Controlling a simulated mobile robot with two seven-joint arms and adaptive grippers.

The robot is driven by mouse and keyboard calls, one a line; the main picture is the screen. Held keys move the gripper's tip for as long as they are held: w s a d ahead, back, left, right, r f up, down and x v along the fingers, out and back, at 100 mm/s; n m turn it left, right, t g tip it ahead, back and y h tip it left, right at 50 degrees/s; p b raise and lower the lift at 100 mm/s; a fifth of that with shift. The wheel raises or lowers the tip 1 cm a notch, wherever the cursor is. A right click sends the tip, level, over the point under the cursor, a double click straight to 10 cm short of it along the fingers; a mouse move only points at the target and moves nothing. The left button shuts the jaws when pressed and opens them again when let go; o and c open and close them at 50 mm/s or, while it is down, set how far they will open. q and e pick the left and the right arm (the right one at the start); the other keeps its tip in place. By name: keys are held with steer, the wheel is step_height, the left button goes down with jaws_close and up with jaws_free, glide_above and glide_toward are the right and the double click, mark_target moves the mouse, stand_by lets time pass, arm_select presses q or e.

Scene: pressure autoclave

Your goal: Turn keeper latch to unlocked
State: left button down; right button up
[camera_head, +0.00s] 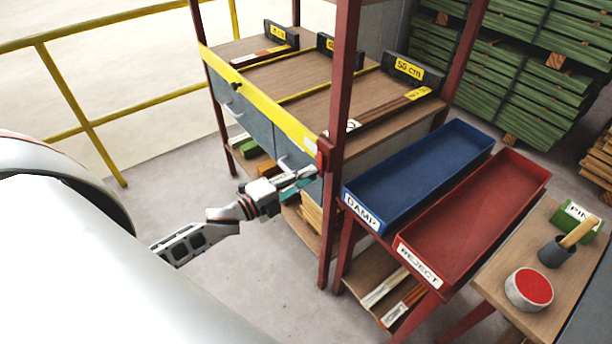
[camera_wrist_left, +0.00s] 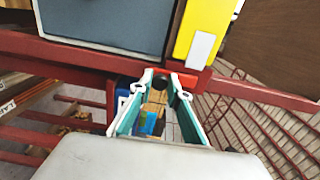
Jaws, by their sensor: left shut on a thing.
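A yellow bar (camera_head: 262,100) runs along the front of the wooden rack and ends at a red bracket (camera_head: 325,154) on the dark red post. In the left wrist view the yellow bar's end (camera_wrist_left: 208,22) has a pale plate, with the red bracket (camera_wrist_left: 190,82) below it. My left gripper (camera_head: 312,172) reaches the post just below the bracket. In the wrist view its teal fingers (camera_wrist_left: 163,82) are slightly apart, closed around a small dark part, apparently the keeper latch (camera_wrist_left: 160,84). The fingers hide much of the latch, and its angle is unclear. My right gripper is not in view.
A blue DAMP tray (camera_head: 425,172) and a red REJECT tray (camera_head: 470,222) stand right of the post. A small table (camera_head: 500,290) holds a red-topped tin (camera_head: 529,288). Open floor (camera_head: 130,215) lies to the left.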

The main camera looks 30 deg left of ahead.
arm_select(q)
steer(key=c, duration=1.9)
jaws_free()
steer(key=v, duration=1.2)
steer(key=shift+d+f, duration=0.1)
steer(key=shift+d, duration=0.05)
